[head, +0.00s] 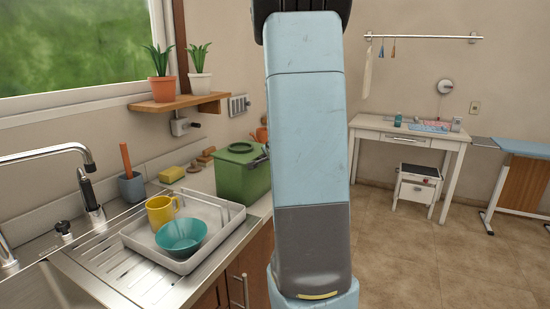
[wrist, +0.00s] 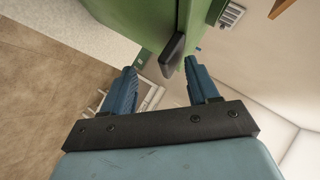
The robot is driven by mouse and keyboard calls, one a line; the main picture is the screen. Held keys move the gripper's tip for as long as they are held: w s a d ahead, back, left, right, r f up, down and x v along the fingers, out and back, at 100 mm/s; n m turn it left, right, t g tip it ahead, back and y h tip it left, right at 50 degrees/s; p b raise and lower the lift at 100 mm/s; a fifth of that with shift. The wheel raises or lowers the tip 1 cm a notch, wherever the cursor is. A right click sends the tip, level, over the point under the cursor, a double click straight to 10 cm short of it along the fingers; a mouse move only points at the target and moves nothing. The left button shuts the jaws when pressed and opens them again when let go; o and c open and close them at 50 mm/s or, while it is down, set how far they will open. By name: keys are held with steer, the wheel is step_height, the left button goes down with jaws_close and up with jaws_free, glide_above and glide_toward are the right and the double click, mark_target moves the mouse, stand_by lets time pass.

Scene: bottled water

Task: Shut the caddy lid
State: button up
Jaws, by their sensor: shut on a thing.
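The green caddy (head: 240,178) stands on the counter beside the dish tray, partly hidden by my arm. Its green lid (head: 238,150), with a round raised part on top, looks level over the body. I cannot tell whether it is fully seated. In the wrist view the caddy's green side (wrist: 150,22) fills the top, with a dark handle or lever (wrist: 172,56) sticking out from it. My gripper (wrist: 160,66) has its two blue fingers on either side of this dark handle and is shut on it. The exact contact is hard to see.
A grey dish tray (head: 210,240) with a yellow mug (head: 161,212) and teal bowl (head: 181,236) sits left of the caddy. A wooden shelf (head: 182,105) with potted plants is on the wall above. Open floor (head: 440,260) lies to the right.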

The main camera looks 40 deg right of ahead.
steer(key=v, duration=1.3)
steer(key=shift+a, duration=0.15)
steer(key=shift+s, duration=0.1)
steer(key=s+a+r+n+g+y, duration=0.2)
steer(key=s+a+n, duration=0.6)
steer(key=a, duration=0.5)
steer(key=s+a+r+n+g+y, duration=0.2)
steer(key=s+a+n+g+y, duration=0.1)
steer(key=s+a+n, duration=0.6)
steer(key=s+a, duration=0.2)
steer(key=a, duration=0.1)
steer(key=shift+a+g+y, duration=0.4)
